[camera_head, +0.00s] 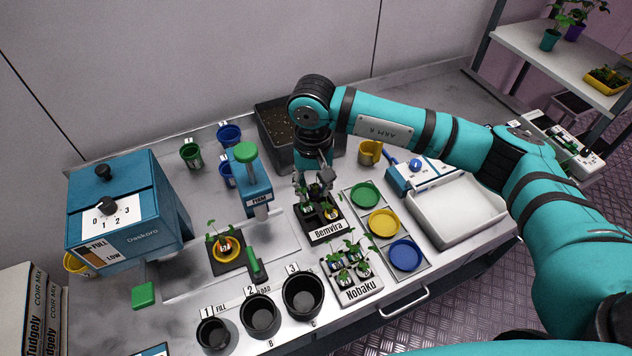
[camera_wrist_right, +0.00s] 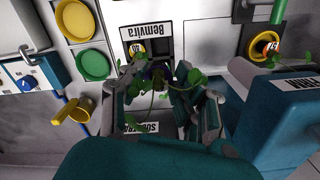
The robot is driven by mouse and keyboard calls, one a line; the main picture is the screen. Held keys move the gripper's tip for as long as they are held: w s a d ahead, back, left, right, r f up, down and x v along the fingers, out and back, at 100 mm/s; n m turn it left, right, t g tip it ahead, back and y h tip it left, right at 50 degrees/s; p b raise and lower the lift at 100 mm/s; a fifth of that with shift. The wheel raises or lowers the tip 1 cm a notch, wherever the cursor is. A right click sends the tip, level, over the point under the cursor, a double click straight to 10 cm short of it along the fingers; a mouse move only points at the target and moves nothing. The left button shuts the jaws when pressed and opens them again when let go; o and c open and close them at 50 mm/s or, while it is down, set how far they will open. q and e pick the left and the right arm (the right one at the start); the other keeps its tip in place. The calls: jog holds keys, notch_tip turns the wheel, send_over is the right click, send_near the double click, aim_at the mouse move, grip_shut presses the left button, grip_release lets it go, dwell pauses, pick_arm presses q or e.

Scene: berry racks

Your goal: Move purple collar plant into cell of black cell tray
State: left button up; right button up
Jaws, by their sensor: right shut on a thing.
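The black cell tray (camera_head: 327,235), labelled Bemvira, stands mid-bench; it also shows in the right wrist view (camera_wrist_right: 161,29). My right gripper (camera_head: 314,190) points down at the back of this tray. It is shut on a leafy plant (camera_wrist_right: 150,80) whose collar looks dark purple, partly hidden by leaves and fingers. I cannot tell whether the plant is inside a cell or just above it. A yellow-collared plug (camera_wrist_right: 137,47) sits in a tray cell. My left gripper is not in view.
A white Nobaku tray (camera_head: 358,293) with several seedlings stands in front. Green, yellow and blue dishes (camera_head: 384,222) lie to the right. A press (camera_head: 250,180) and a potted seedling (camera_head: 224,246) stand left. Black pots (camera_head: 302,296) line the front edge.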

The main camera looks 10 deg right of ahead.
jog(key=shift+f, duration=0.9)
notch_tip(320, 180, down, 2)
jog(key=shift+s+a+b, duration=0.1)
jog(key=shift+a+b, duration=0.05)
jog(key=shift+b, duration=0.25)
jog(key=shift+f, duration=0.7)
notch_tip(320, 180, down, 3)
jog(key=b, duration=0.3)
jog(key=shift+r, duration=0.2)
notch_tip(320, 180, down, 2)
jog(key=b, duration=0.2)
jog(key=shift+f+b, duration=0.15)
jog(key=shift+b, duration=0.15)
jog(key=shift+f+b, duration=1)
jog(key=shift+b, duration=0.15)
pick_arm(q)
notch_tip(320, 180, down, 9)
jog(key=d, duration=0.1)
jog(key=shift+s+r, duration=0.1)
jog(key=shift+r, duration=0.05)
